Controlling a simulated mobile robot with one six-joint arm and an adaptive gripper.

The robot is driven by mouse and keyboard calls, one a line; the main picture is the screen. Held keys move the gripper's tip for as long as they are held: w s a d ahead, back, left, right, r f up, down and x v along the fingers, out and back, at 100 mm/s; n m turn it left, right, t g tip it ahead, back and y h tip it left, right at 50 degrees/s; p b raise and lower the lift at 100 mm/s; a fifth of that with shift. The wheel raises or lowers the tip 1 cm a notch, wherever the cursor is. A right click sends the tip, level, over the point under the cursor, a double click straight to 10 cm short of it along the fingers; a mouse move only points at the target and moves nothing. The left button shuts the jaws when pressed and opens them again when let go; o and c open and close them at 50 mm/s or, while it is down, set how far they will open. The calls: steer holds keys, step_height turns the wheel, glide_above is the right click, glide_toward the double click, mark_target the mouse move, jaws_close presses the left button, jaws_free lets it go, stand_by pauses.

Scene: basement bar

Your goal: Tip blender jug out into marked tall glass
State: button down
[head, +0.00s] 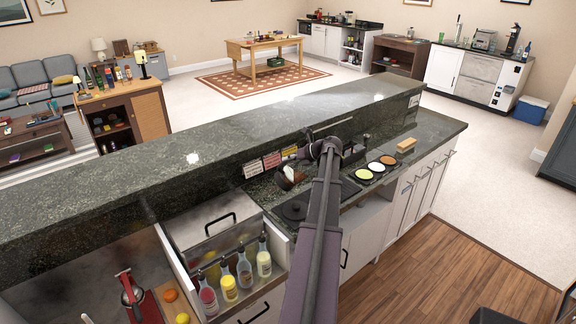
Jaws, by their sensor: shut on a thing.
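My gripper (325,150) is over the lower dark counter, close to the raised bar ledge. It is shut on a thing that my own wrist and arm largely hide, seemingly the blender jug. I cannot make out the marked tall glass or any liquid being poured.
The raised stone ledge (130,172) runs behind the gripper. Several bottles (245,272) stand in a rack at front left. Round condiment tubs (376,167) and a wooden-backed brush (406,145) are to the right. The counter's right end (437,128) is clear.

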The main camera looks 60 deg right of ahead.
steer(key=shift+s+d+r+t+b, duration=0.2)
steer(key=shift+s+d+t+b, duration=0.15)
steer(key=shift+t+b, duration=0.2)
steer(key=shift+a+r+p, duration=0.1)
steer(key=shift+r+p, duration=0.05)
steer(key=shift+p, duration=0.15)
steer(key=shift+a+b, duration=0.1)
steer(key=shift+b, duration=0.35)
steer(key=shift+f+t, duration=0.2)
steer(key=shift+t, duration=0.15)
